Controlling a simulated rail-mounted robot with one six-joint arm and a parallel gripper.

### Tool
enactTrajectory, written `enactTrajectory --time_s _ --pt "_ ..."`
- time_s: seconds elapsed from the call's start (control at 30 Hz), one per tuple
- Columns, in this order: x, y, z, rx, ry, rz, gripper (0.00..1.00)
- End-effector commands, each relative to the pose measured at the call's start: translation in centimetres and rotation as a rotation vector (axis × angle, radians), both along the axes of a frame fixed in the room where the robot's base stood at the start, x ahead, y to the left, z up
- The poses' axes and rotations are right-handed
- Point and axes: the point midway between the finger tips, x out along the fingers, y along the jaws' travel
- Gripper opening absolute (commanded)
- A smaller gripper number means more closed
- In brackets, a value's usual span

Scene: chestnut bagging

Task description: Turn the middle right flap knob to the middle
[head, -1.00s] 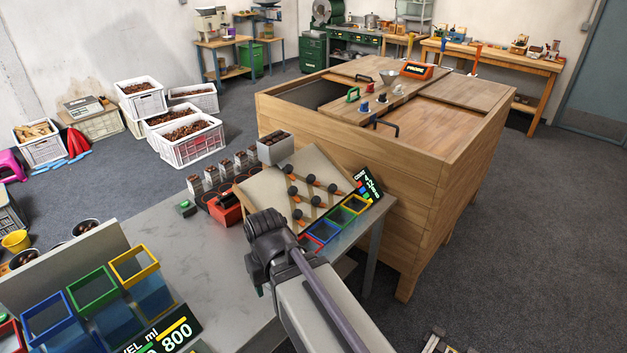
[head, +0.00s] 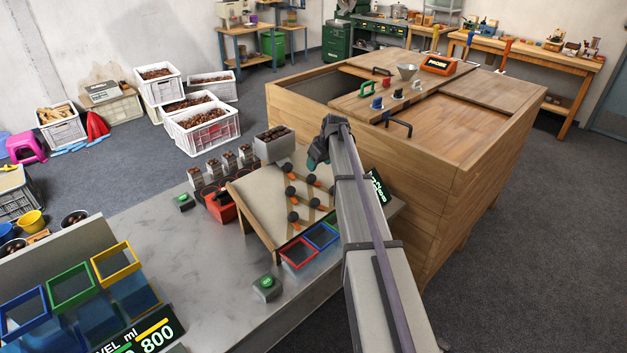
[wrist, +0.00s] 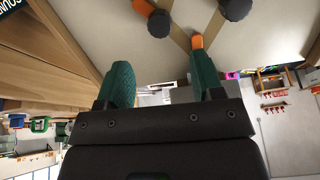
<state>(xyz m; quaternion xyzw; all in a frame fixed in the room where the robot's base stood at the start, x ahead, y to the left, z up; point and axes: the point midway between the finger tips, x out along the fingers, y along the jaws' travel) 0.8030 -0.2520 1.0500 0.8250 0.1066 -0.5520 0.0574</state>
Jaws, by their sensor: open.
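The tan sloped board (head: 262,199) stands on the grey table and carries several black flap knobs with orange-tipped strips. One black knob (head: 291,191) shows at the left of its middle. Part of the board's right side is hidden behind my arm, so I cannot tell how the middle right knob is turned. My gripper (head: 317,158) is above the board's upper right edge, apart from it. In the wrist view its two green fingers stand apart and empty. Beyond them, two black knobs show, one near the top centre (wrist: 159,23) and one at the upper right (wrist: 236,8).
A grey bin of chestnuts (head: 272,150) stands at the board's upper end. Red (head: 299,253) and blue (head: 321,235) frames lie at its lower end. The large wooden box (head: 440,178) rises close on the right.

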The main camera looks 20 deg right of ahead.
Motion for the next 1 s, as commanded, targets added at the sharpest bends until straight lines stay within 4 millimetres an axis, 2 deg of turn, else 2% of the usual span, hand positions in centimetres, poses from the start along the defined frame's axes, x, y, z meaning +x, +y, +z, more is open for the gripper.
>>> enactTrajectory --time_s 0.03,0.2,0.37,0.67,1.0 --pt "0.4 0.1 -1.9 0.0 0.0 0.001 0.61" --pt "1.9 0.6 -6.0 -0.001 0.001 0.001 0.61" --pt "3.1 0.9 -8.6 0.0 0.001 -0.001 0.61" --pt "3.4 1.1 -8.6 0.0 0.001 -0.001 0.61" --pt "3.4 1.1 -8.6 0.0 0.001 -0.001 0.3"
